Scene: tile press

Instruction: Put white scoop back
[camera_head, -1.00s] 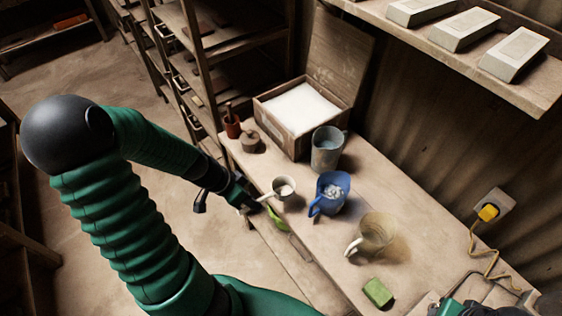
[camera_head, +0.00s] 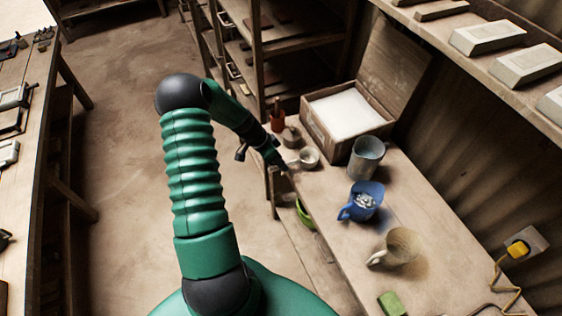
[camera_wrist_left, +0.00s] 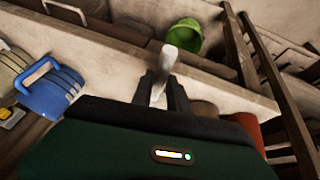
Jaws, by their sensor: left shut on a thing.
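The white scoop (camera_head: 309,157) is at the back left edge of the wooden table (camera_head: 345,240), close to the front of the wooden box. Its round bowl faces up in the head view. My left gripper (camera_head: 284,166) reaches in from the left and is shut on its handle. The pale handle (camera_wrist_left: 158,88) shows between the two dark fingers (camera_wrist_left: 161,95) in the left wrist view; the bowl is hidden there. I cannot tell whether the scoop touches the table. My right gripper is not in view.
An open box of white powder (camera_head: 312,118) stands behind the scoop. A small brown lidded pot (camera_head: 291,136) is close by. A green scoop (camera_head: 304,213) is lower left.

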